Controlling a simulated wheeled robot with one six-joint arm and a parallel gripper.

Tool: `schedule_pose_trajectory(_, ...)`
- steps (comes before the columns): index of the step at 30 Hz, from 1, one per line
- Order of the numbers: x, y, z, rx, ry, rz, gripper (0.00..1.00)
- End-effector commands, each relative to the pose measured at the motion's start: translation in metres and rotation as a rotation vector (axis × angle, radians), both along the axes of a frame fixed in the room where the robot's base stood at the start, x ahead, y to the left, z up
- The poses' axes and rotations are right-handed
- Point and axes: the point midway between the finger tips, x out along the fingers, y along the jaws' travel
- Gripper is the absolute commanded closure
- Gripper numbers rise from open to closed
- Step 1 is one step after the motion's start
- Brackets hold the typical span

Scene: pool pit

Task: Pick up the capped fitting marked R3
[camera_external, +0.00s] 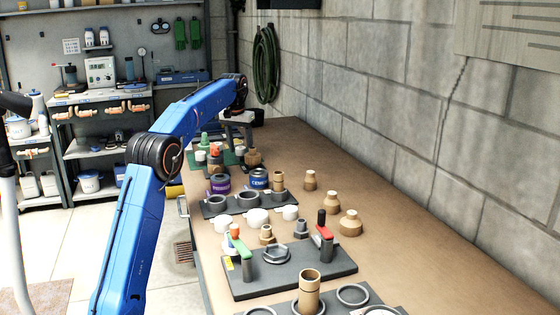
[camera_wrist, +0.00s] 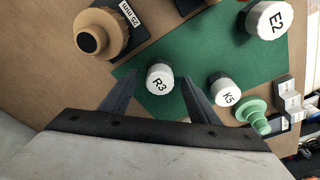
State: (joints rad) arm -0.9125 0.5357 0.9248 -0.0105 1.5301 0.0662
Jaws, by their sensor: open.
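The capped fitting marked R3 (camera_wrist: 159,80) has a white cap with black lettering and a dark body. It stands on a green mat (camera_wrist: 195,57) in the wrist view. My gripper (camera_wrist: 156,78) is open, with one dark finger on each side of R3 in the picture. I cannot tell how much height lies between the fingertips and the fitting. In the external view my gripper (camera_external: 232,150) is over the far end of the bench, and which fitting lies under it is hard to make out there.
White-capped fittings K5 (camera_wrist: 228,97) and E2 (camera_wrist: 268,20) stand on the mat right of R3. A green stepped part (camera_wrist: 254,115) is beside K5. A tan fitting (camera_wrist: 95,33) on a dark labelled plate is at upper left. Bare bench (camera_external: 400,235) lies along the wall.

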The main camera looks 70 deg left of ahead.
Motion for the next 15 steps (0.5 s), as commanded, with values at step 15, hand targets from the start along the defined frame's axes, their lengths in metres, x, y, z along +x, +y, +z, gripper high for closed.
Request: schedule_pose_trajectory(15,0.0007,0.0008,-0.0093,0.0,0.0,0.0,0.78)
